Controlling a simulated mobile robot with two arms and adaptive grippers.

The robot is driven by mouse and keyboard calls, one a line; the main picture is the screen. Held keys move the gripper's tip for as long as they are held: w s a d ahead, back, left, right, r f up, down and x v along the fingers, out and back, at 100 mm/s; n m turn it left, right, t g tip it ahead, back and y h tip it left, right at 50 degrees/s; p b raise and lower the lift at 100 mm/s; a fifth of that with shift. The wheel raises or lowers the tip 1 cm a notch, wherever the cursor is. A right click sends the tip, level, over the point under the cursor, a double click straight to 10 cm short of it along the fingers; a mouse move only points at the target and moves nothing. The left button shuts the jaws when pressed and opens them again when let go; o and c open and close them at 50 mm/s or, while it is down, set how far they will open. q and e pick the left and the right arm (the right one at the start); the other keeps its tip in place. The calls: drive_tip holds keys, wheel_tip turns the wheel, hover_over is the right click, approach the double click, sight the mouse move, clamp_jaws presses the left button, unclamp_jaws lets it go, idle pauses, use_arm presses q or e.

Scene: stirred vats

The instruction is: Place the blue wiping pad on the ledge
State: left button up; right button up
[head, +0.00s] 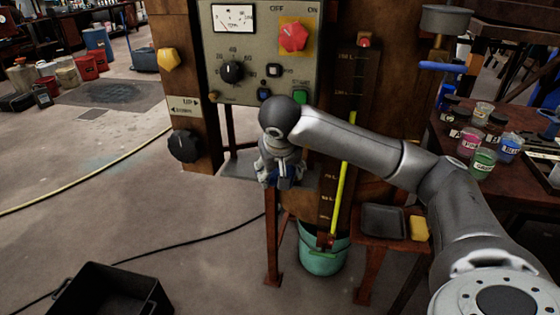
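My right gripper (283,176) is at the middle of the head view, pointing down, with its arm coming in from the right. Blue shows at and between its fingers, which looks like the blue wiping pad (288,174), mostly hidden by the fingers. The gripper seems shut on it. The grey ledge (321,177) runs below the control panel, behind and beside the gripper. I cannot tell whether the pad touches the ledge. My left gripper is not in view.
A control panel (261,60) with dials and buttons stands above the ledge. A small shelf at right holds a dark tray (382,221) and a yellow sponge (418,228). A teal bucket (322,258) stands below. A black crate (112,292) and cables lie on the floor.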

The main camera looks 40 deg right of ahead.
drive_tip(key=w+d, duration=0.1)
drive_tip(key=w, duration=0.1)
drive_tip(key=w+d, duration=0.1)
drive_tip(key=w, duration=0.1)
drive_tip(key=shift+d, duration=0.4)
drive_tip(key=shift+f, duration=0.35)
drive_tip(key=shift+s, duration=0.1)
drive_tip(key=o, duration=1.3)
drive_tip(key=shift+o, duration=0.2)
drive_tip(key=shift+r, duration=0.1)
